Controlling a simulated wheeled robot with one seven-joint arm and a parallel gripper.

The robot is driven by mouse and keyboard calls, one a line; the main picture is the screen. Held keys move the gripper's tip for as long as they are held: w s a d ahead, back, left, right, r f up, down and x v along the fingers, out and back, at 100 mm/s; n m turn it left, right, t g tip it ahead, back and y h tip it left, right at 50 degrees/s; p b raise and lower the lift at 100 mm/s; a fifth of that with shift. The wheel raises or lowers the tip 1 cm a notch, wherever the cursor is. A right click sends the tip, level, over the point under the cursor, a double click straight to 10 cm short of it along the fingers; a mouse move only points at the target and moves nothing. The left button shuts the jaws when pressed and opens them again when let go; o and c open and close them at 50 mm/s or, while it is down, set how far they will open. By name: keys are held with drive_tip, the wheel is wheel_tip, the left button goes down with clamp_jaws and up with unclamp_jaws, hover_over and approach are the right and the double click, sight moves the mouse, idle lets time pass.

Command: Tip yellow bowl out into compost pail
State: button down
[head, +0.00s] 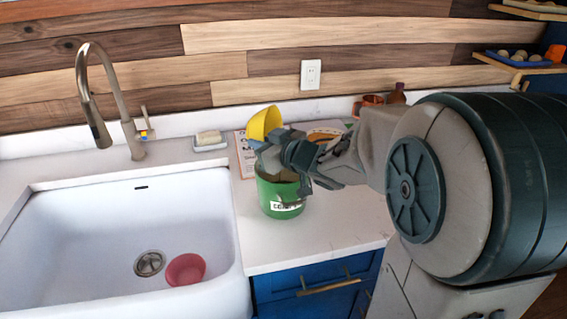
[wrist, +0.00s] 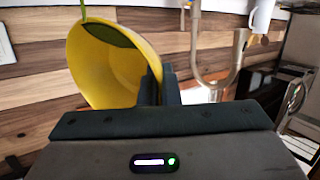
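The yellow bowl (head: 262,123) is held tilted on its side above the green compost pail (head: 284,196). In the wrist view the yellow bowl (wrist: 113,70) shows its inside, with a green leaf-like piece (wrist: 108,34) at its upper edge. My gripper (head: 279,150) is shut on the bowl's rim; its fingers (wrist: 159,84) also show in the wrist view. The pail stands upright on the counter with a white label. My gripper and the bowl hide part of the pail's opening, so I cannot tell all that is inside.
A white sink (head: 85,240) with a red bowl (head: 186,269) in it lies to the left, with a tall faucet (head: 110,95) behind. A soap dish (head: 210,141) and a printed sheet (head: 243,155) are near the pail. Orange-brown cups (head: 371,103) stand at the back.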

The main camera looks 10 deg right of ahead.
drive_tip(key=shift+s+d+r+m+t+y+b, duration=0.15)
drive_tip(key=shift+d+m+t+y+b, duration=0.2)
drive_tip(key=shift+b, duration=0.55)
drive_tip(key=shift+s+d+m+t+y+b, duration=0.15)
drive_tip(key=shift+t+y+b, duration=0.25)
drive_tip(key=shift+b, duration=0.5)
drive_tip(key=shift+r, duration=0.15)
drive_tip(key=p, duration=0.1)
drive_tip(key=r+p, duration=0.1)
drive_tip(key=shift+w+a+g+h+p, duration=0.1)
drive_tip(key=shift+a+g+h+p, duration=0.15)
drive_tip(key=shift+g+p, duration=0.1)
drive_tip(key=shift+w+a+f+n+h+p, duration=0.2)
drive_tip(key=shift+n+h+p, duration=0.25)
drive_tip(key=shift+p, duration=0.45)
drive_tip(key=w+a+f+n+g+h+p, duration=0.2)
drive_tip(key=g+h+p, duration=0.4)
drive_tip(key=p, duration=0.7)
drive_tip(key=a+f, duration=0.1)
drive_tip(key=a, duration=0.1)
drive_tip(key=shift+w+a+f+n+p, duration=0.2)
drive_tip(key=shift+w+a+n+p, duration=0.1)
drive_tip(key=shift+n+p, duration=0.1)
